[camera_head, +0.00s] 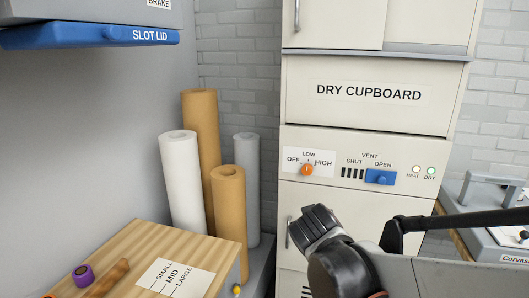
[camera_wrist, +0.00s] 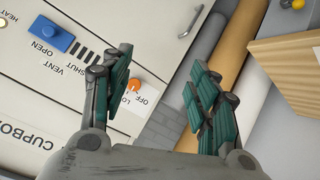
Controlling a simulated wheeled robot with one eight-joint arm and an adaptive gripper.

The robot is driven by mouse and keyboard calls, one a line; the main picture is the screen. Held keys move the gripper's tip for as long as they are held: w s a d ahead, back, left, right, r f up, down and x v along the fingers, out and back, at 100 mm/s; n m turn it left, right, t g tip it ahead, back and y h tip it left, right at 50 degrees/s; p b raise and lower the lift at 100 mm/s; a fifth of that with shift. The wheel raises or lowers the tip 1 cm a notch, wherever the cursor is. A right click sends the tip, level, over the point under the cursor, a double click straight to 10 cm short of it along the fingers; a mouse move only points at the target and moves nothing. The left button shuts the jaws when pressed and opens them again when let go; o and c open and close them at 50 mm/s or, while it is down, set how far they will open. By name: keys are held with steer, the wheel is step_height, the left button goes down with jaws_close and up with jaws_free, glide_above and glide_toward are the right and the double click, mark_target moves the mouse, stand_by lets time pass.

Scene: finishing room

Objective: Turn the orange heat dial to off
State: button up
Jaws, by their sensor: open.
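The orange heat dial (camera_head: 306,169) sits on the dry cupboard's (camera_head: 368,92) control panel under the labels OFF, LOW and HIGH. Its pointer appears to aim up, near LOW; the exact setting is hard to tell. In the wrist view the dial (camera_wrist: 134,86) shows just beside the left finger, partly hidden by it. My gripper (camera_wrist: 163,95) is open and empty, with its two green-padded fingers apart. In the head view my arm's end (camera_head: 318,224) is below and right of the dial, in front of the cupboard's lower door, apart from the dial.
A blue vent slider (camera_head: 381,177) stands at OPEN right of the dial, with HEAT and DRY lamps (camera_head: 431,170) beyond. Several paper rolls (camera_head: 228,205) stand left of the cupboard. A wooden box (camera_head: 205,248) with a SMALL-MID-LARGE label is at front left. A blue slot lid (camera_head: 75,36) is upper left.

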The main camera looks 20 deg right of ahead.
steer(key=w+d+r+t+h+p, duration=0.2)
steer(key=w+d+h+p, duration=0.15)
steer(key=w, duration=0.65)
steer(key=n+t+p, duration=0.2)
steer(key=n+t, duration=0.1)
steer(key=t, duration=0.1)
glide_toward(307, 171)
steer(key=shift+h, duration=0.35)
steer(key=b+x, duration=0.1)
steer(key=x, duration=0.8)
steer(key=shift+w+f, duration=0.15)
steer(key=shift+w, duration=0.1)
steer(key=c, duration=1.1)
